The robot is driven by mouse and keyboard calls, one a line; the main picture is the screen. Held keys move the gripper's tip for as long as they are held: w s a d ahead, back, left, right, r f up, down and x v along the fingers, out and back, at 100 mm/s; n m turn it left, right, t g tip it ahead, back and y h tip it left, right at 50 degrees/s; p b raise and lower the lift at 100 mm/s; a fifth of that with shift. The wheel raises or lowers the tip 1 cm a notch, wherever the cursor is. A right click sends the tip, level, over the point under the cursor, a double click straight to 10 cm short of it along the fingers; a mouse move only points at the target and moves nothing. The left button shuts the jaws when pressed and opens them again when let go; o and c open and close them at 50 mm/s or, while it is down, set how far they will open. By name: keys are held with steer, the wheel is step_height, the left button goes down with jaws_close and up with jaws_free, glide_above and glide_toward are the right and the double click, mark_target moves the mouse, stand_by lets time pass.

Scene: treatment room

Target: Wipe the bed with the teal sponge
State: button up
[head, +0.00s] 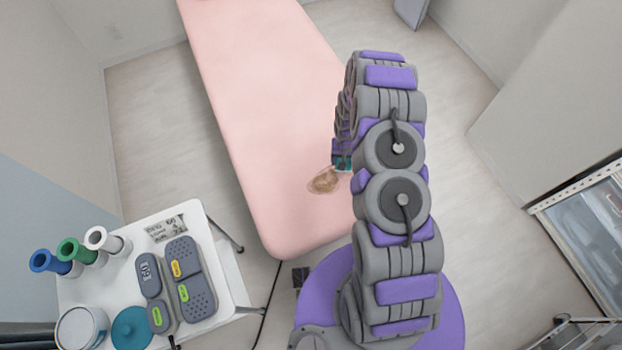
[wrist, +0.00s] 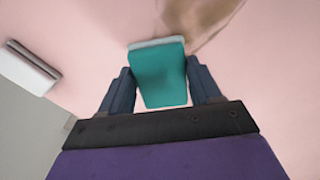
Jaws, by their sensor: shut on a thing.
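The bed (head: 262,100) has a pink top and runs from the top of the head view down to its middle. A brown stain (head: 324,181) lies near the bed's close end; part of it also shows at the top of the wrist view (wrist: 205,18). My gripper (wrist: 160,82) is shut on the teal sponge (wrist: 160,75), which has a pale edge at its far side. The sponge sits right beside the stain, over the bed. In the head view my arm hides most of the gripper and sponge. I cannot tell whether the sponge touches the bed.
A white side table (head: 207,232) stands at the lower left, with several rolls, grey devices (head: 188,280), a white jar (head: 82,327) and a teal round lid (head: 132,328). A glass-fronted cabinet (head: 590,240) is at the right. The floor left of the bed is clear.

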steer(key=shift+a+r, duration=0.7)
steer(key=shift+r, duration=0.2)
steer(key=shift+s+r+p, duration=0.1)
steer(key=shift+r+p, duration=0.3)
steer(key=shift+d+r, duration=0.5)
steer(key=shift+d, duration=0.65)
steer(key=shift+a+r, duration=0.1)
steer(key=shift+a, duration=0.85)
